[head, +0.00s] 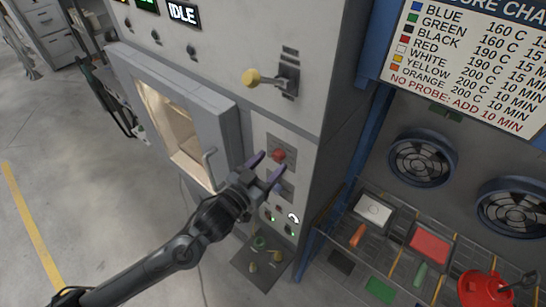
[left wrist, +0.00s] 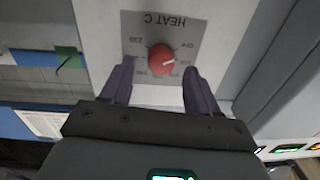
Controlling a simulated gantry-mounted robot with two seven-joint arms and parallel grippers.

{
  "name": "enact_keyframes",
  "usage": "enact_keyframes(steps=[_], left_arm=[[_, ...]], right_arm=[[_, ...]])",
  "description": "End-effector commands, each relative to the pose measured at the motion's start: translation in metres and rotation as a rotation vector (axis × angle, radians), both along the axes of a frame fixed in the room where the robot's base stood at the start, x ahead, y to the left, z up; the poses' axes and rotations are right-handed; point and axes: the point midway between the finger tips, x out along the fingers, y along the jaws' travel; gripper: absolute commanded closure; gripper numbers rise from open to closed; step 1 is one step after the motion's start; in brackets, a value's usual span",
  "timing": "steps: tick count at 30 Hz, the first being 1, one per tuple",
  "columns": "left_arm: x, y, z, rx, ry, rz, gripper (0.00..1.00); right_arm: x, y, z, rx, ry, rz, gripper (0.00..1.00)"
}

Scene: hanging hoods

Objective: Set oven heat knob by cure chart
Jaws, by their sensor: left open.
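The red heat knob (head: 279,155) sits on a grey plate on the oven's front panel. In the left wrist view the knob (left wrist: 161,58) shows upside down under "HEAT C", with a white pointer mark towards the lower right of that picture; the dial numbers are too small to read surely. My left gripper (head: 266,171) is open in front of the plate. Its purple fingers (left wrist: 158,85) stand either side of the knob's lower picture edge, apart from it. The cure chart (head: 470,70) lists colours, temperatures and minutes. My right gripper is not in view.
The oven door (head: 222,135) stands beside my left gripper, with a lit chamber behind. A yellow-tipped lever (head: 252,77) is above. The display (head: 183,13) reads IDLE.

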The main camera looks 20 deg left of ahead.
Motion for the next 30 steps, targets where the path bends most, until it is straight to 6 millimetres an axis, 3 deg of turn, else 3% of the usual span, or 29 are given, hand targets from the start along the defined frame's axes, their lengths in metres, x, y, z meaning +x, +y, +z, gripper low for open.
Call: enact_keyframes(steps=[6,17,28,30], left_arm=[[0.018,-0.005,0.001,0.000,0.001,0.001,0.40],[0.021,-0.006,-0.001,0.001,0.002,0.000,0.40],[0.021,-0.005,-0.001,0.001,0.001,0.001,0.95],[0.021,-0.005,-0.001,0.001,0.001,0.001,0.95]], right_arm=[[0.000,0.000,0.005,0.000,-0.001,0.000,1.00],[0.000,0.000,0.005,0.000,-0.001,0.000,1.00],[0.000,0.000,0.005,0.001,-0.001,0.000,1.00],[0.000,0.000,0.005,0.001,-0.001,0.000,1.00]])
